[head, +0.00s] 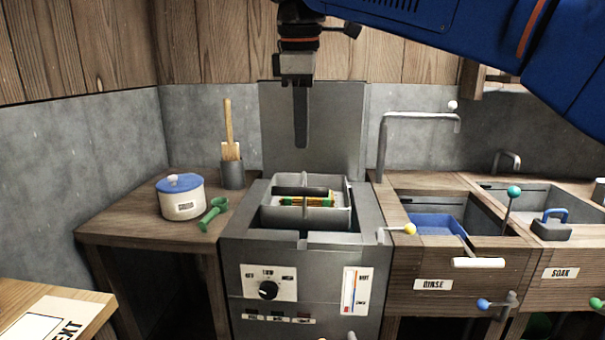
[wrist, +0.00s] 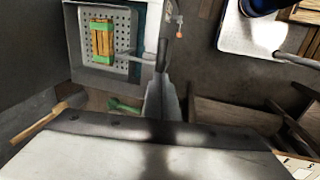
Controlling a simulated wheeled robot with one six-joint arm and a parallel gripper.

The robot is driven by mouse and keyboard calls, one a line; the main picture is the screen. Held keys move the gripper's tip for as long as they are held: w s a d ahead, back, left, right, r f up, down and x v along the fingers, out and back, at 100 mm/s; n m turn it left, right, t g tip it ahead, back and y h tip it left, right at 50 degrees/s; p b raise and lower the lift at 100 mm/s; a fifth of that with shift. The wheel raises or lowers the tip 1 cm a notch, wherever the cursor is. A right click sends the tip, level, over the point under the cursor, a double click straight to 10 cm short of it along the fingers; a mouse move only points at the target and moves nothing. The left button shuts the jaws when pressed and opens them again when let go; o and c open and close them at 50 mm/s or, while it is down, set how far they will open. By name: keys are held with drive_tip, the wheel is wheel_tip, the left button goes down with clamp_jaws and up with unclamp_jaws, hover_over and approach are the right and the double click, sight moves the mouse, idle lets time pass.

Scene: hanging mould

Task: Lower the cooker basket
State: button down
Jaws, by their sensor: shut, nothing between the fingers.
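The grey cooker (head: 235,240) stands in the middle of the head view, with a dial and a red-and-blue gauge on its front. The grey cooker basket (head: 345,222) sits at its top opening, its rim above the cooker top. A yellow-brown mould with green bands (head: 308,201) lies in it. The wrist view shows the basket's perforated floor (wrist: 122,40) and the mould (wrist: 103,40). My gripper (head: 301,146) is shut and empty, pointing down above and behind the basket, apart from it. It also shows in the wrist view (wrist: 163,72).
Left of the cooker are a white pot with a blue lid (head: 182,205), a green scoop (head: 213,213) and a utensil holder (head: 232,174). Right are a rinse sink with a blue tray (head: 437,224), a tall tap (head: 384,150) and a yellow-knobbed lever (head: 409,229).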

sight(303, 188)
drive_tip(key=f, duration=0.3)
drive_tip(key=w+f, duration=0.1)
drive_tip(key=f, duration=0.2)
drive_tip(key=w+f, duration=0.1)
drive_tip(key=f, duration=0.2)
drive_tip(key=shift+f, duration=0.1)
drive_tip(key=shift+s+f, duration=0.1)
wheel_tip(303, 188, down, 18)
drive_tip(key=shift+r, duration=0.2)
idle(0.3)
drive_tip(key=shift+s+d+f, duration=0.1)
drive_tip(key=shift+f, duration=0.05)
idle(0.3)
